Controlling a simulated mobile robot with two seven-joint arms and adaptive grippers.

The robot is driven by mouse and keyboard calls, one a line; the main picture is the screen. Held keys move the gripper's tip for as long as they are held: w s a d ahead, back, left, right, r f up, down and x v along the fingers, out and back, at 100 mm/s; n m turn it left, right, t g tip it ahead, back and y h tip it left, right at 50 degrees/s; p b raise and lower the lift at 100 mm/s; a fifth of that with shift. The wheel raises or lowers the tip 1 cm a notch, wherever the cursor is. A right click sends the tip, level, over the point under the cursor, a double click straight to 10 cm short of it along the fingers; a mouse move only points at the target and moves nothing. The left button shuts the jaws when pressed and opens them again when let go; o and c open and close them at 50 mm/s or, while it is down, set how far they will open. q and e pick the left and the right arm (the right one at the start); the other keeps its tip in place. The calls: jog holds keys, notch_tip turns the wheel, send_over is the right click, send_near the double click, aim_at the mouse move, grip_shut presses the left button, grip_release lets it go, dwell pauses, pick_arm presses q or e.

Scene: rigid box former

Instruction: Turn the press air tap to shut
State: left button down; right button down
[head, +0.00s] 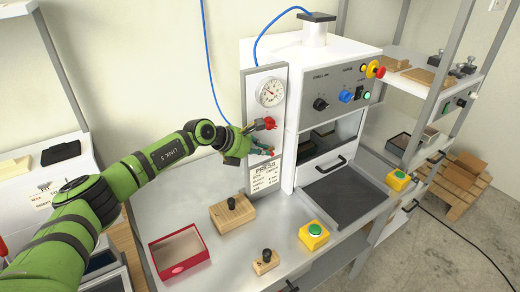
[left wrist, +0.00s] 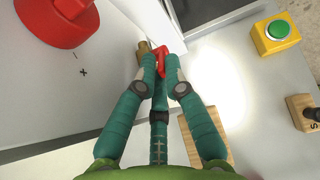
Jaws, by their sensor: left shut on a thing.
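The press air tap shows in the left wrist view as a red handle (left wrist: 162,60) on a brass body (left wrist: 143,52). It sticks out from the pale panel below the red regulator knob (left wrist: 58,18). My left gripper (left wrist: 161,72) has its teal fingers closed around the red handle. In the head view my left gripper (head: 268,150) is at the lower part of the gauge panel (head: 255,88), under the red regulator knob (head: 265,123), and its fingers hide most of the tap. My right gripper is in neither view.
A pressure gauge (head: 271,92) sits above the knob, and a PRESS label (head: 265,178) below. The press (head: 325,60) stands to the right. On the bench are wooden blocks (head: 231,213), a red-rimmed box (head: 180,252) and a yellow button box (head: 313,236).

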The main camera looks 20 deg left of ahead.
pick_arm(q)
jog(key=c, duration=1.4)
grip_release()
jog(key=shift+d, duration=0.35)
jog(key=v, duration=1.2)
